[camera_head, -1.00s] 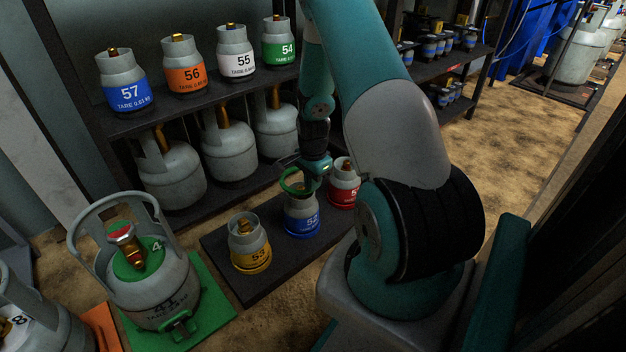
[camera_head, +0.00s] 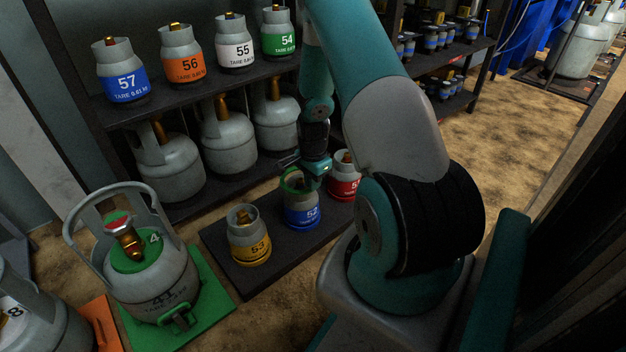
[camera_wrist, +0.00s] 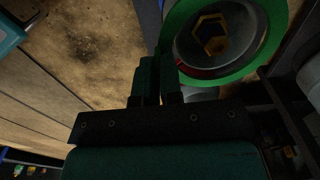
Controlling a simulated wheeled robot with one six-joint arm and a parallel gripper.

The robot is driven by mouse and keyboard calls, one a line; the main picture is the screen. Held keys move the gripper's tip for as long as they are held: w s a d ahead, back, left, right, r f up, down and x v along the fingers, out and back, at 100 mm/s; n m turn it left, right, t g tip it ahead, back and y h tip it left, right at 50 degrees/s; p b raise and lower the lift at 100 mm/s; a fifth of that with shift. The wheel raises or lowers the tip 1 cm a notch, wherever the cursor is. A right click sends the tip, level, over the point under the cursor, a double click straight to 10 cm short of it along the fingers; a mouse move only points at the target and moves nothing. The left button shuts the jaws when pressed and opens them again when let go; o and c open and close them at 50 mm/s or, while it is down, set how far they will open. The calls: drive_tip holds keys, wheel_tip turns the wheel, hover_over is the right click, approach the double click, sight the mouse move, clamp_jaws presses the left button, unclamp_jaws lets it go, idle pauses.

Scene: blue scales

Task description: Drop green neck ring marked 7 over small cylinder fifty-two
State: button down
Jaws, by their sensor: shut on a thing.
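The green neck ring (camera_head: 284,184) is held in my gripper (camera_head: 313,178), whose fingers are shut on its edge. In the head view it is at the top of small cylinder fifty-two (camera_head: 300,213), a grey cylinder with a blue band, upright on a dark platform. In the wrist view the ring (camera_wrist: 271,50) surrounds the view of the cylinder's brass valve (camera_wrist: 213,40), and my gripper's fingers (camera_wrist: 160,75) meet the ring's near edge. I cannot tell how far down the collar the ring sits. The mark 7 is not readable.
The yellow cylinder 53 (camera_head: 249,249) stands left of fifty-two and a red-banded cylinder (camera_head: 344,184) close on its right, all on the dark platform (camera_head: 285,262). A shelf with cylinders 54 to 57 is behind. A large cylinder (camera_head: 160,285) stands on a green plate at left.

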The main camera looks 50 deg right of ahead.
drive_tip(key=shift+f+b, duration=0.5)
drive_tip(key=shift+f, duration=0.55)
drive_tip(key=shift+f, duration=0.1)
drive_tip(key=c, duration=1.2)
unclamp_jaws()
drive_tip(key=shift+r, duration=0.2)
drive_tip(key=shift+r+p, duration=3.65)
drive_tip(key=shift+p, duration=0.05)
